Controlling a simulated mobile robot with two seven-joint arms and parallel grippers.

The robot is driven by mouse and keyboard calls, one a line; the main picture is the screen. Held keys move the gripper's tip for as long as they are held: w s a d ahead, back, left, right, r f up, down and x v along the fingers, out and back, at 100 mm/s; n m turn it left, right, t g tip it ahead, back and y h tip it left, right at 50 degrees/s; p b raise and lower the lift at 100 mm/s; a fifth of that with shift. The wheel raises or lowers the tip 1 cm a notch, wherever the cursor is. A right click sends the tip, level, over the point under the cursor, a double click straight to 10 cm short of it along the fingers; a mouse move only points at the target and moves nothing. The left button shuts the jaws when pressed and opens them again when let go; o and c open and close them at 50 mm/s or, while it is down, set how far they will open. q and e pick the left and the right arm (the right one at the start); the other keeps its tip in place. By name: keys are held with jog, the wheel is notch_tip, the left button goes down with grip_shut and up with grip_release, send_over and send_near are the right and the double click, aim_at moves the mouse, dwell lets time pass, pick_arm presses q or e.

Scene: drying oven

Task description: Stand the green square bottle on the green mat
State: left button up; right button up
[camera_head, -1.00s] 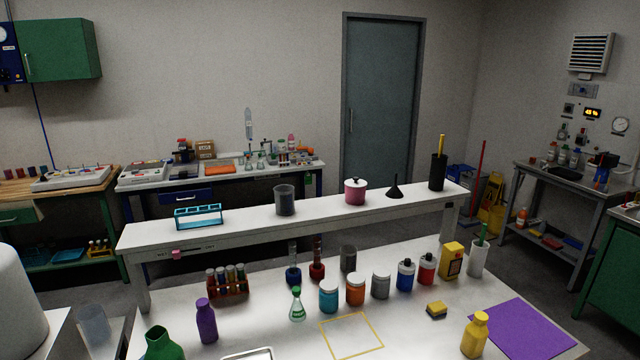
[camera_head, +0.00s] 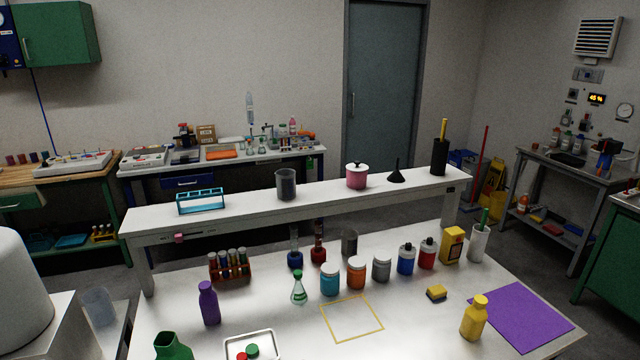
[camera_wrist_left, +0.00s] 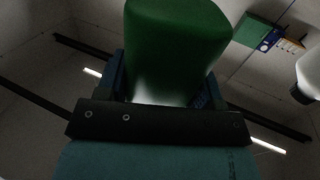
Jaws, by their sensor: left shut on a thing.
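The green square bottle (camera_head: 173,346) shows at the bottom left of the head view, its open neck up and its lower part cut off by the frame edge. In the left wrist view a large green body (camera_wrist_left: 178,50) fills the space between the fingers of my left gripper (camera_wrist_left: 165,80), which is shut on it. Whether the bottle touches the bench is hidden. My right gripper is in neither view. No green mat shows; a purple mat (camera_head: 520,317) lies at the right of the bench.
A purple bottle (camera_head: 209,303) and a tray (camera_head: 270,337) with red and green caps are near the green bottle. A yellow bottle (camera_head: 474,318) stands by the purple mat. Jars and flasks line the back. A yellow square outline (camera_head: 351,319) encloses bare bench.

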pick_arm(q)
jog(key=shift+d, duration=0.45)
jog(key=shift+r, duration=0.1)
